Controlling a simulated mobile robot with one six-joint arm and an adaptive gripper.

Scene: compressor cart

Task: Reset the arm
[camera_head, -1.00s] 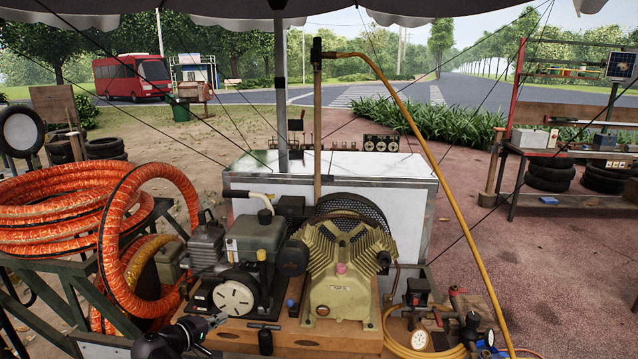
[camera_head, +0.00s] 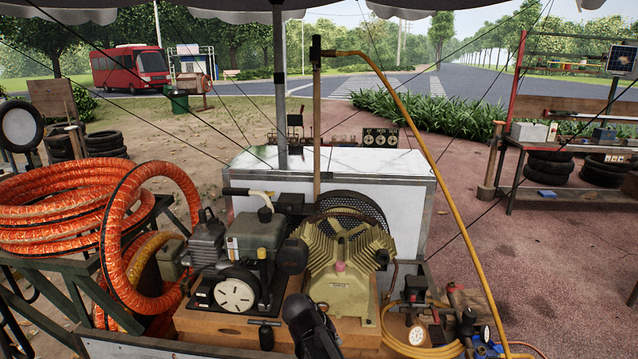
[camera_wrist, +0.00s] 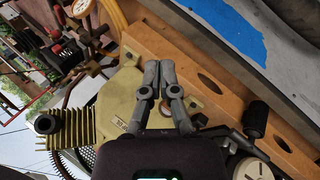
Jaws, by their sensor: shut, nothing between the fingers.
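My gripper (camera_wrist: 159,68) shows in the wrist view with its two grey fingers close together and nothing between them. It points over the wooden base board of the compressor cart. The dark end of my arm shows at the bottom middle of the head view, in front of the olive compressor (camera_head: 345,262); the fingers cannot be made out there. The compressor also shows at the left of the wrist view (camera_wrist: 118,112). The dark engine (camera_head: 255,250) with a white round disc stands left of the compressor. I cannot tell whether the fingers touch anything.
Coiled orange hoses (camera_head: 60,212) fill the left side. A yellow pipe (camera_head: 425,150) arches down on the right to gauges and valves (camera_head: 450,320). A white chest (camera_head: 400,190) stands behind the compressor. A blue patch (camera_wrist: 225,28) lies beyond the board. Open paving is at the right.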

